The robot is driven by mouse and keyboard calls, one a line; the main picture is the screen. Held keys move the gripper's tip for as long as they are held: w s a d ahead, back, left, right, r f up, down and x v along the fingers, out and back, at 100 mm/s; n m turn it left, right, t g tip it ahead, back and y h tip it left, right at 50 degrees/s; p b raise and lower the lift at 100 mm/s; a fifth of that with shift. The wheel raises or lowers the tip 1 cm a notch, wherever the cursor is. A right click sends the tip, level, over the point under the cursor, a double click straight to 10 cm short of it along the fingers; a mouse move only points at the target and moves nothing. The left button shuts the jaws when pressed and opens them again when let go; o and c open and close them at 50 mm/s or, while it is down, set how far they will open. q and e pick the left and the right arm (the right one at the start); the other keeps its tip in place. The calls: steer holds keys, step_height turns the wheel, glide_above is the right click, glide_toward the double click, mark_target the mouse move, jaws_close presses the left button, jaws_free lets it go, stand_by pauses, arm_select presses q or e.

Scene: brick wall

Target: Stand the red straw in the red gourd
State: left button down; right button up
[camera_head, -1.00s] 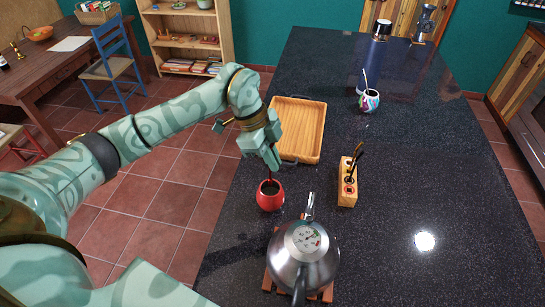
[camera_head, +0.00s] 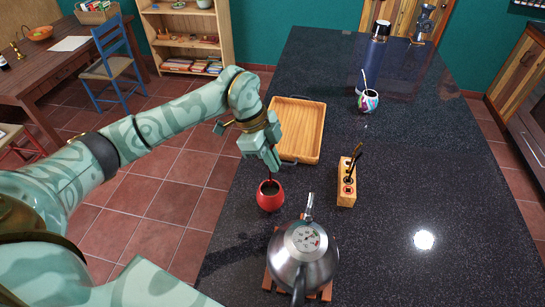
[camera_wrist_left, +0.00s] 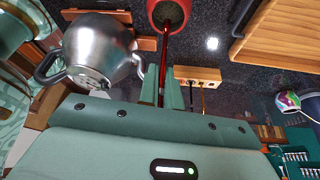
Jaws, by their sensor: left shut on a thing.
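The red gourd (camera_head: 270,201) stands upright on the dark counter, its dark open mouth facing up. It also shows at the top of the left wrist view (camera_wrist_left: 184,13). My left gripper (camera_head: 272,165) is just above the gourd and shut on the red straw (camera_wrist_left: 163,60). The straw runs from the fingers to the gourd's mouth. Its lower end looks to be at or just inside the mouth; how deep I cannot tell. In the head view, the fingers hide most of the straw. My right gripper is not in view.
A steel kettle (camera_head: 303,262) on a wooden trivet stands in front of the gourd. A wooden holder (camera_head: 346,188) with dark utensils is to the right, and a wooden tray (camera_head: 312,143) is behind. A colourful gourd (camera_head: 368,103) stands farther back. The counter's right side is clear.

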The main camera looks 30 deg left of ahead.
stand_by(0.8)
arm_select(q)
steer(key=shift+f, duration=0.1)
stand_by(0.3)
step_height(320, 180, down, 8)
steer(key=b, duration=0.3)
stand_by(1.5)
steer(key=c, duration=1.5)
jaws_free()
